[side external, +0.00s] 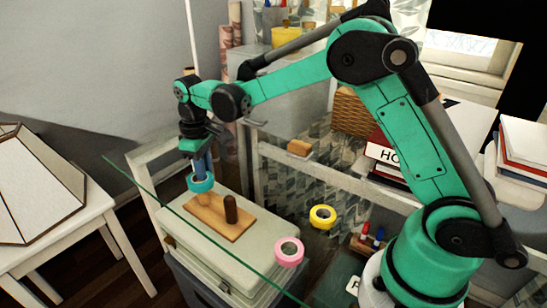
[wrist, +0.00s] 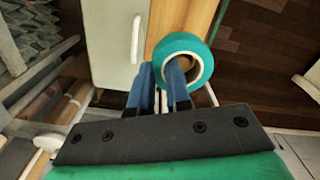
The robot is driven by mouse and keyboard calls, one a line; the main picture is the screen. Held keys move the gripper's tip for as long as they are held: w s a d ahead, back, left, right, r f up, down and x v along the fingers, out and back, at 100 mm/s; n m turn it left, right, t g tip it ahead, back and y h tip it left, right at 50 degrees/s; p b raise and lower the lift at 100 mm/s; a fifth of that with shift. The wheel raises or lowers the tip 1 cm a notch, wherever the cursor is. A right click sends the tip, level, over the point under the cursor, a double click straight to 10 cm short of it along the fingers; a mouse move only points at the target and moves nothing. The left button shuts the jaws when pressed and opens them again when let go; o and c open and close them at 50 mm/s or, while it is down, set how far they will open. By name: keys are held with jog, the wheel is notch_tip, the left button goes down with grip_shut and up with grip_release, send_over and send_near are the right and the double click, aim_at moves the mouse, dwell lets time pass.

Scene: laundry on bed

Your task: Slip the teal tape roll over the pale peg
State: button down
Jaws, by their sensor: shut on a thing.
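The teal tape roll (side external: 201,186) is in my gripper (side external: 200,166), whose blue fingers point down. In the wrist view, the gripper (wrist: 162,78) pinches the wall of the teal roll (wrist: 203,50), one finger in its hole and one outside. The pale peg (side external: 204,199) stands on a wooden board (side external: 213,221) and shows just below the roll. Its top is hidden, so I cannot tell whether the roll is around it or only above it. A dark brown peg (side external: 230,209) stands on the same board, to the right.
The board lies on a pale case (side external: 184,240). A pink tape roll (side external: 289,251) and a yellow tape roll (side external: 322,217) lie to the right. A white side table (side external: 88,218) with a lampshade-like object (side external: 35,185) is at the left. A white rail (side external: 330,176) runs behind.

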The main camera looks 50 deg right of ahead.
jog(key=shift+f, duration=0.55)
jog(key=c, duration=0.8)
grip_release()
jog(key=shift+o, duration=0.2)
jog(key=shift+a, duration=0.1)
jog(key=shift+r, duration=0.1)
notch_tip(320, 180, up, 6)
jog(key=shift+w+f, duration=0.1)
jog(key=shift+r, duration=0.35)
jog(key=shift+d+r, duration=0.1)
jog(key=shift+d, duration=0.1)
